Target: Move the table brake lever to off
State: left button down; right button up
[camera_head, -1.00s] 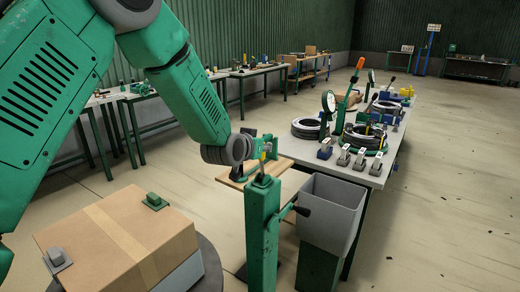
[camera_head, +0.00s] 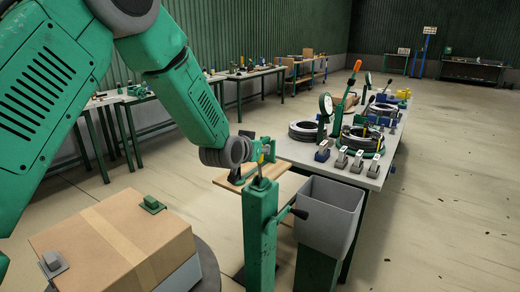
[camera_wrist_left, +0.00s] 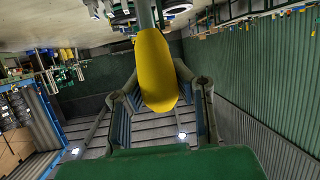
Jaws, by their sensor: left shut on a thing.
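The brake lever stands on top of a green post (camera_head: 260,232) in the lower middle of the head view. Its yellow grip (camera_wrist_left: 157,70) fills the space between my left gripper's fingers in the left wrist view, on a grey rod. My left gripper (camera_head: 264,150) is shut on this yellow grip, just above the post top. The fingers hide much of the grip in the head view. A second, black-knobbed lever (camera_head: 299,213) sticks out from the post's right side. My right gripper is not in view.
A grey bin (camera_head: 328,212) stands right of the post. Behind it, a long table (camera_head: 372,181) carries hose coils (camera_head: 362,139), a gauge (camera_head: 326,104) and small clamps. A cardboard box (camera_head: 115,240) sits at the lower left. Floor at right is open.

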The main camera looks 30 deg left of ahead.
pick_arm(q)
jog(key=shift+r, duration=0.1)
dwell(0.6)
jog(key=c, duration=1.3)
grip_release()
jog(key=shift+d, duration=0.15)
jog(key=shift+o, duration=0.2)
jog(key=v, duration=1.1)
jog(key=shift+s, duration=0.35)
